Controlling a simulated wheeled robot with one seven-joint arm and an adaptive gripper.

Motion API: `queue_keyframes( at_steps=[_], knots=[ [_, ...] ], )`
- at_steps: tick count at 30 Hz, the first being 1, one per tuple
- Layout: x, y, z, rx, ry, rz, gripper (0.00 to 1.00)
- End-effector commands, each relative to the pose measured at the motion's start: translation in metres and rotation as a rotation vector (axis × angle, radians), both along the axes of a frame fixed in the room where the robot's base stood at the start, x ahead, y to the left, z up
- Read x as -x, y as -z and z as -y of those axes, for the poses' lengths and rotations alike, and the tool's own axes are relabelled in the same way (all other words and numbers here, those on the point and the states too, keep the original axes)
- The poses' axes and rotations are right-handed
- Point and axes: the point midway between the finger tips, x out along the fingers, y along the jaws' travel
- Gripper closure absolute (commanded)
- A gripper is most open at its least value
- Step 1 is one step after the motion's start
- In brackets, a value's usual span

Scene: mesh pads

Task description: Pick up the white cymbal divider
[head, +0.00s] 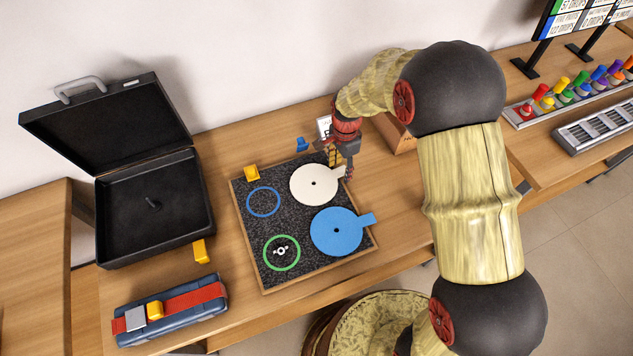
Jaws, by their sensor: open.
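The white cymbal divider (312,185) is a flat round disc with a small dark centre hole and a short tab at its upper right. It lies on the dark speckled pad of a wood-edged tray (303,283), at the upper right. My gripper (342,171) is open and points down at the divider's tab side, with the fingers close around or just above the tab. I cannot tell whether they touch it. The gripper partly hides the tab.
A blue disc (338,235) with a tab lies just below the white one. A blue ring (263,202) and a green ring (268,264) lie left on the pad. An open black case (125,215) stands left. A wooden block (400,139) stands behind my gripper.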

Motion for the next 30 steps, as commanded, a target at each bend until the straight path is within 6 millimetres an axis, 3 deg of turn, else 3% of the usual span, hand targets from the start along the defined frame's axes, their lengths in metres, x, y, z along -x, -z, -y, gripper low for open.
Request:
queue_keyframes(
  at_steps=[26,30],
  knots=[
    [0.0022,0.0027,0.0006,0.001,0.0,-0.005,0.99],
    [0.0024,0.003,0.0007,0.002,0.0,-0.006,0.99]
  ],
)
